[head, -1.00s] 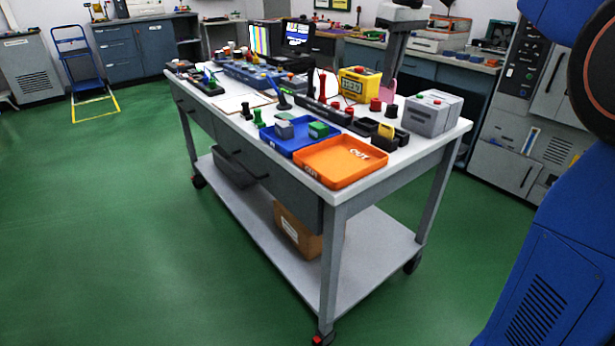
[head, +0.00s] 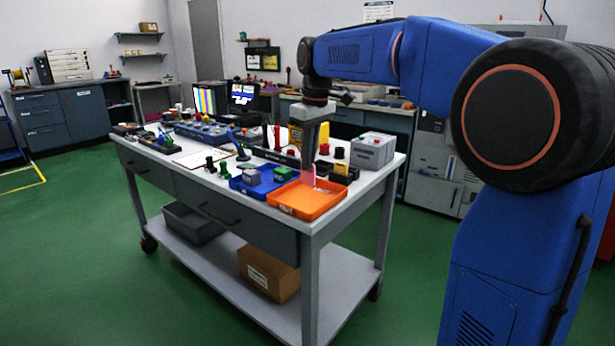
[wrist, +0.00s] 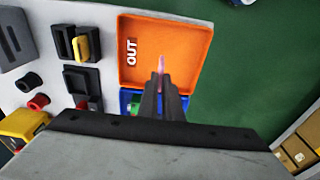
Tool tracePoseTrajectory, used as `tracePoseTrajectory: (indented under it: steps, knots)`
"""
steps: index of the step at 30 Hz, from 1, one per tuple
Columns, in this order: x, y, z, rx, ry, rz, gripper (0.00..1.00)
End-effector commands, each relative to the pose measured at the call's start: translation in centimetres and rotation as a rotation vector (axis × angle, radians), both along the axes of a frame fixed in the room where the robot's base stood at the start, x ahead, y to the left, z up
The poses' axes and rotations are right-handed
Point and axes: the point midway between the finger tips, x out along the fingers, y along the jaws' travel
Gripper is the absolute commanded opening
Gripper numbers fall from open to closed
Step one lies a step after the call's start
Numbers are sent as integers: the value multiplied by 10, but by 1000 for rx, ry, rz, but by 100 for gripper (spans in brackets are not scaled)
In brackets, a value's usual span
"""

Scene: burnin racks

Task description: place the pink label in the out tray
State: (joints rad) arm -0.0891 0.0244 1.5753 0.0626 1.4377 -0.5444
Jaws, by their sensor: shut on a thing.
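The orange out tray (head: 287,206) sits at the front right corner of the white cart top; its OUT lettering shows in the wrist view, where the tray (wrist: 190,40) fills the upper middle. My gripper (head: 309,165) points down over the tray. It is shut on the pink label (head: 308,174), which hangs below the fingers, over the tray. In the wrist view the fingertips (wrist: 161,78) cover most of the label, and only a thin pink edge (wrist: 161,64) shows. I cannot tell whether the label touches the tray floor.
A blue tray (head: 247,190) with grey and green blocks stands left of the out tray. A black holder with a yellow piece (wrist: 82,48), red and black knobs and a grey box (head: 372,150) stand nearby. The green floor lies beyond the cart edge.

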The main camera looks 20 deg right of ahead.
Motion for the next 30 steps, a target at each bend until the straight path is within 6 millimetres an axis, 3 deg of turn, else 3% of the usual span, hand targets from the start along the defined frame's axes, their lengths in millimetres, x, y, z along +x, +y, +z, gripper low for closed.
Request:
tracePoseTrajectory:
  steps: [5, 13, 25, 27, 30]
  knots:
    - [0, 0, -11, 0, 2, 0, 0]
    - [0, 0, -43, 0, 1, 0, 0]
    - [0, 0, -48, -1, 1, 0, 0]
    - [0, 0, -48, 0, 0, 0, 22]
    - [0, 0, -48, 0, 0, 0, 24]
